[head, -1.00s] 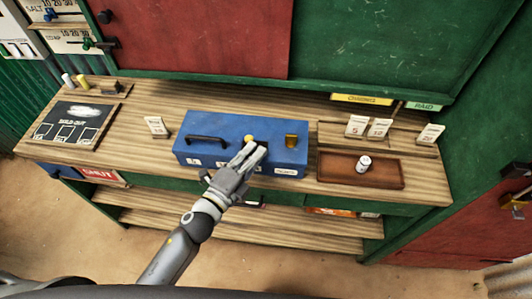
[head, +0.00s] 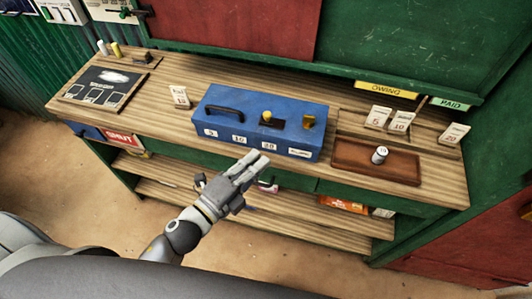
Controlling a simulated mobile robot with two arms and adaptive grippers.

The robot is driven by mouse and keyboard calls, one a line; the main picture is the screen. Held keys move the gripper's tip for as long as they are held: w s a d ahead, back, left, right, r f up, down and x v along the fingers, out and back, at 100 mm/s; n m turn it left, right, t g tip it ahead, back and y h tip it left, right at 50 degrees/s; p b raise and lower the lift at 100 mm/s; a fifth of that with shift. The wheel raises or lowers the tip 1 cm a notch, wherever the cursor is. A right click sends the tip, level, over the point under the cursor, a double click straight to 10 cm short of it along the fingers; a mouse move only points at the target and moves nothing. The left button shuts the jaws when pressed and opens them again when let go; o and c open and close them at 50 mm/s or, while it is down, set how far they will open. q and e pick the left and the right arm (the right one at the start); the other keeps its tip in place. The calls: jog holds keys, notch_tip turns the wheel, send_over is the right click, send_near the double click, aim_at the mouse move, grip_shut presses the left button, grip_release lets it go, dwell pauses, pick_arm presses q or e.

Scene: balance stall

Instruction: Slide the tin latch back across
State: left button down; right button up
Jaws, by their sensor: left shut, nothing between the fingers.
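A blue tin (head: 225,117) with a black handle (head: 223,110) stands closed on the wooden counter (head: 170,68). On its top are a yellow knob (head: 267,115) on a dark strip, which looks like the latch, and a brass-coloured piece (head: 308,122) to its right. White labels run along its front. My left gripper (head: 258,160) is shut and empty, in front of the tin's front face near the counter's front edge, apart from the knob. My right gripper is not in view.
A brown tray (head: 350,160) holding a small white cylinder (head: 380,155) stands right of the tin. Price cards (head: 400,122) stand behind it. A small card (head: 179,96) and a chalkboard (head: 100,88) are on the left. A lower shelf (head: 200,195) runs below.

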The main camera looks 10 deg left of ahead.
pick_arm(q)
jog(key=shift+s+a, duration=0.3)
jog(key=shift+s, duration=0.25)
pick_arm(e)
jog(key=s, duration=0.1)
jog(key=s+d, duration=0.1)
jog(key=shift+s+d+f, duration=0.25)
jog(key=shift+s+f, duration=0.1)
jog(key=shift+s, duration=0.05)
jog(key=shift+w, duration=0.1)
